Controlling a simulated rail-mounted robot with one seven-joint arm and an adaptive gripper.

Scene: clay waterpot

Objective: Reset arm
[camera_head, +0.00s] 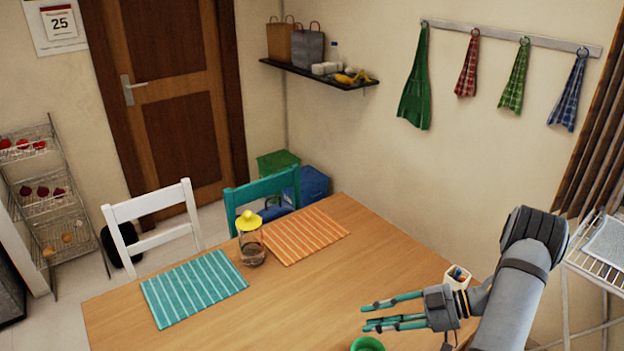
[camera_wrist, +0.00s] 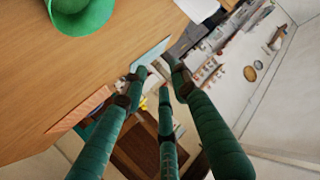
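My gripper (camera_head: 368,316) is at the right side of the wooden table, above its top and pointing left. Its green-and-dark fingers are apart with nothing between them. In the wrist view the fingers (camera_wrist: 158,80) reach up from the bottom edge, with their tips separate. A green pot (camera_head: 367,344) is on the table just below the gripper, cut off by the bottom edge. It also shows at the top left of the wrist view (camera_wrist: 84,14).
The table (camera_head: 290,290) holds a teal striped mat (camera_head: 195,287), an orange striped mat (camera_head: 305,234), a yellow-topped glass jar (camera_head: 250,240) and a white holder (camera_head: 457,277) near my wrist. Two chairs stand behind it. A wire rack (camera_head: 598,262) is at right.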

